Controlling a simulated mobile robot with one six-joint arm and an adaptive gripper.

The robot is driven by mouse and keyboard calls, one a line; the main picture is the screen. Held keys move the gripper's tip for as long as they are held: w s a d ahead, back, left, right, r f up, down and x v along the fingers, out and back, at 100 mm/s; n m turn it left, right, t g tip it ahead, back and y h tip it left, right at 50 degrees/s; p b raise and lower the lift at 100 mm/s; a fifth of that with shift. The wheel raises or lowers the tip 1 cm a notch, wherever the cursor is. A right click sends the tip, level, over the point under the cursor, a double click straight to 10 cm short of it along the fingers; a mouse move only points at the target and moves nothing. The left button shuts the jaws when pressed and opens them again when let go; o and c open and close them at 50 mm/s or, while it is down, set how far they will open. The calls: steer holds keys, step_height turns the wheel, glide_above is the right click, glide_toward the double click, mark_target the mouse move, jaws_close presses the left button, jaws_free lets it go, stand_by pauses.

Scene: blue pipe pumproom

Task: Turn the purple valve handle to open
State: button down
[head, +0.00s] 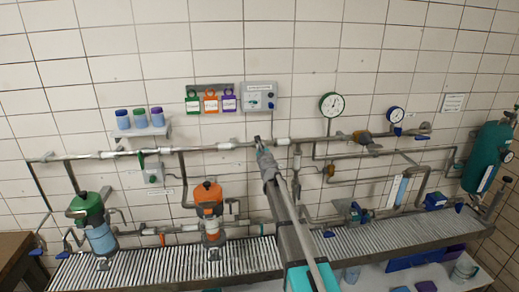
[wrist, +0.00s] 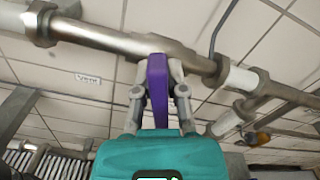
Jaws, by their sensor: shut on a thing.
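The purple valve handle (wrist: 157,88) shows in the wrist view as a flat lever just below a metal pipe (wrist: 125,42). My gripper (wrist: 157,70) has its two fingers shut on the handle, one finger on each side, with the tips close to the pipe. In the head view my arm reaches up to the upper pipe, and my gripper (head: 264,150) is at that pipe near the middle. The handle cannot be made out in the head view, where the gripper and arm hide it.
A grey control box (head: 259,96) hangs above the gripper, beside tags on the wall. An orange-topped vessel (head: 208,199) stands left of my arm on the slatted bench (head: 170,262). A gauge (head: 332,104) is up to the right. A white pipe collar (wrist: 240,79) sits right of the handle.

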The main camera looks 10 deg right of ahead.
steer(key=n, duration=0.7)
steer(key=shift+a+f, duration=0.15)
steer(key=shift+a, duration=0.1)
steer(key=n+b, duration=0.1)
steer(key=n, duration=0.6)
steer(key=shift+f, duration=0.2)
steer(key=c, duration=0.7)
jaws_free()
steer(key=shift+a, duration=0.1)
steer(key=shift+s, duration=0.1)
steer(key=s, duration=1.1)
steer(key=shift+s, duration=0.4)
